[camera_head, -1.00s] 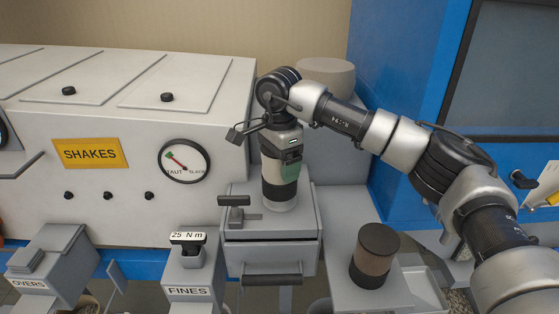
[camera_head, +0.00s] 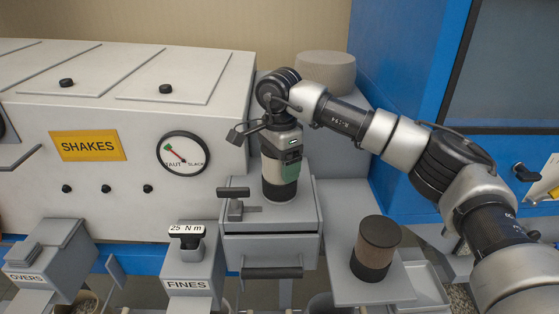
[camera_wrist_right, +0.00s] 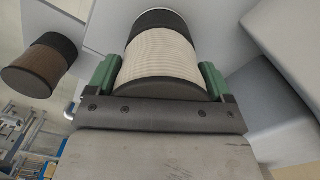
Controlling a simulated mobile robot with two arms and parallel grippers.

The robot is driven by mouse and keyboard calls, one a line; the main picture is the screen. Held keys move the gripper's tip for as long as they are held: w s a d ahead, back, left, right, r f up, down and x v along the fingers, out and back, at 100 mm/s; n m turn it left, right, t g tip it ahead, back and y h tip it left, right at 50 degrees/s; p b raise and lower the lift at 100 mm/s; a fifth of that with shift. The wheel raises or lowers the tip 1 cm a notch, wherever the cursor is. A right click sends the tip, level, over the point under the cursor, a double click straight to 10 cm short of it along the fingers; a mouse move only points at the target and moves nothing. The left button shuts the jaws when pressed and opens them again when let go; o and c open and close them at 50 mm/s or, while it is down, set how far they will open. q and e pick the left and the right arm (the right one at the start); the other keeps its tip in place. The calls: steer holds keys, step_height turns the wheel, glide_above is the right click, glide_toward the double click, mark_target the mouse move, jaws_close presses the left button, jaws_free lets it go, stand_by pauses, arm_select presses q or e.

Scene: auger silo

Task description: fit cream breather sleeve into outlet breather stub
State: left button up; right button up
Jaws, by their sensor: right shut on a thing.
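My right gripper (camera_head: 280,170) comes down from above over the grey box and is shut on the cream breather sleeve (camera_wrist_right: 160,58). The sleeve is a ribbed cream cylinder with black ends, held between two green finger pads. In the head view the sleeve (camera_head: 268,168) is upright, partly behind the fingers, its black lower end at the top of the grey box (camera_head: 270,245). The outlet breather stub is not clearly visible; the sleeve's lower end hides that spot. My left gripper is not in view.
A brown cylinder with black ends (camera_head: 376,248) stands on a grey ledge to the right. A grey T-handle (camera_head: 234,204) sits on the box, left of the sleeve. The FINES spout (camera_head: 190,270) is nearby; a blue cabinet (camera_head: 410,60) stands behind right.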

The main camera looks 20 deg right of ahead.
steer(key=shift+f, duration=0.25)
steer(key=o, duration=0.8)
steer(key=shift+c, duration=0.2)
steer(key=shift+r, duration=0.1)
